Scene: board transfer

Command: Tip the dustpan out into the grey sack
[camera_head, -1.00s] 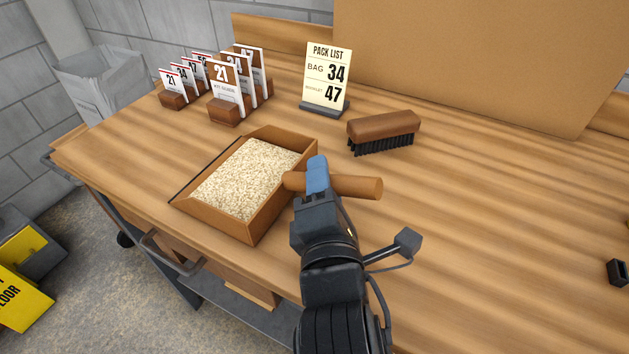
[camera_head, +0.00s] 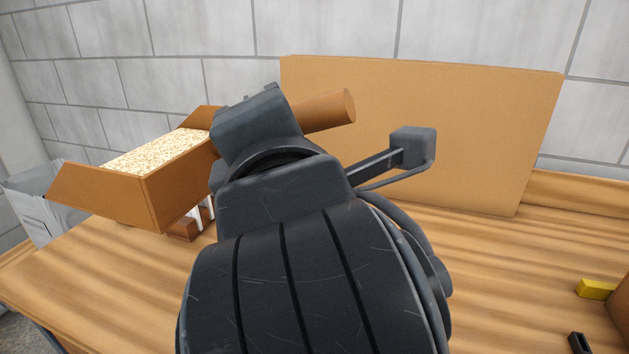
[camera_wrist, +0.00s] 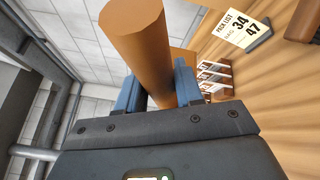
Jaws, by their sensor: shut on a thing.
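The brown dustpan (camera_head: 160,192) is held up above the bench at the left of the head view, with pale grains (camera_head: 155,152) heaped inside. It looks about level. My gripper (camera_wrist: 158,92) is shut on its round wooden handle (camera_wrist: 135,38); in the head view the handle (camera_head: 328,110) sticks out to the right of the gripper. The grey sack (camera_head: 33,205) stands beyond the bench's left end, lower than the dustpan and partly hidden behind it. Its mouth is mostly hidden.
The pack list sign (camera_wrist: 233,28) and card holders (camera_wrist: 213,78) stand on the wooden bench (camera_head: 110,270). The card holders are mostly hidden behind the dustpan in the head view. A large brown board (camera_head: 440,120) stands at the back. A yellow block (camera_head: 595,289) lies at the right.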

